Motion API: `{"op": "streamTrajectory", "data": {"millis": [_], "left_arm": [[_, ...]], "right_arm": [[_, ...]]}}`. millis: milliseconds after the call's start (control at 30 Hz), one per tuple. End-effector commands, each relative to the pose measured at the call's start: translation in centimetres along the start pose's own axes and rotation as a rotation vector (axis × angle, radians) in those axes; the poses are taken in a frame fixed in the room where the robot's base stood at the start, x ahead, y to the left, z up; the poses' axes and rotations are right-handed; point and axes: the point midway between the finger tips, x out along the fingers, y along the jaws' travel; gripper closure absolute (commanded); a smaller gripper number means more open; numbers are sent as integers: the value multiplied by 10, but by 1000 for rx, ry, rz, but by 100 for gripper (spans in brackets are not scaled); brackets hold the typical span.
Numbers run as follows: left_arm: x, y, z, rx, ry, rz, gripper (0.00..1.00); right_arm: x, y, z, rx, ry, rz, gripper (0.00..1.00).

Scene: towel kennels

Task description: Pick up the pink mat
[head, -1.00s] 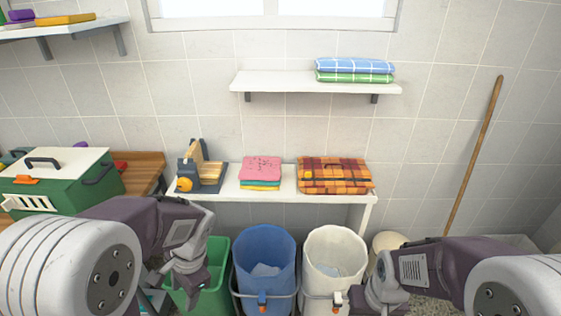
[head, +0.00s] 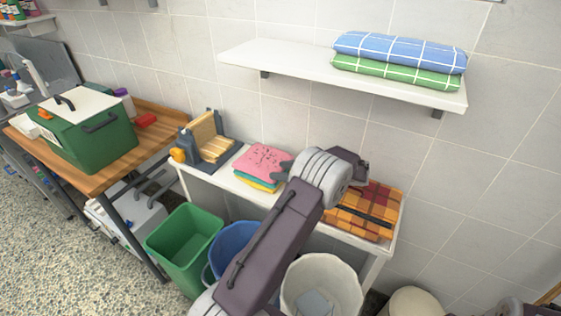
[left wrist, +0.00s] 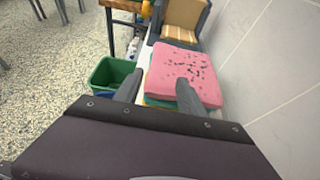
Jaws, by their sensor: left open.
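The pink mat (head: 264,160) lies folded on top of a small stack on the white bench, with yellow and green cloths under it. It has dark marks on its surface. In the left wrist view the pink mat (left wrist: 185,74) is just ahead of the fingers. My left gripper (head: 284,170) is at the right edge of the stack in the head view. In the left wrist view my left gripper (left wrist: 158,92) has its two fingers apart, with nothing clearly held between them. Whether a finger touches the mat I cannot tell. My right gripper is not in view.
An orange plaid stack (head: 368,208) lies right of my arm on the bench. Green (head: 185,250), blue and white bins stand below. A shelf (head: 290,67) with folded towels (head: 398,60) hangs above.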

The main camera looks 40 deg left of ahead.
Motion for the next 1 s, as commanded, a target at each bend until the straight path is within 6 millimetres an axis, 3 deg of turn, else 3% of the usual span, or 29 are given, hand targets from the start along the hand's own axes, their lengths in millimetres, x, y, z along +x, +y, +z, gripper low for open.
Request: {"op": "streamTrajectory", "data": {"millis": [167, 400, 567, 800, 1000], "left_arm": [[3, 0, -2, 3, 1, 1, 53], [37, 0, -2, 1, 1, 2, 53], [48, 0, -3, 2, 2, 2, 53], [87, -2, -5, 1, 3, 2, 53], [91, -3, -5, 1, 2, 0, 53]], "right_arm": [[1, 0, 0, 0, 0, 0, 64], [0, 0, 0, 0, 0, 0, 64], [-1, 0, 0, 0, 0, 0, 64], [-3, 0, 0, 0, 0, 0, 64], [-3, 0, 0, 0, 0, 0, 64]]}}
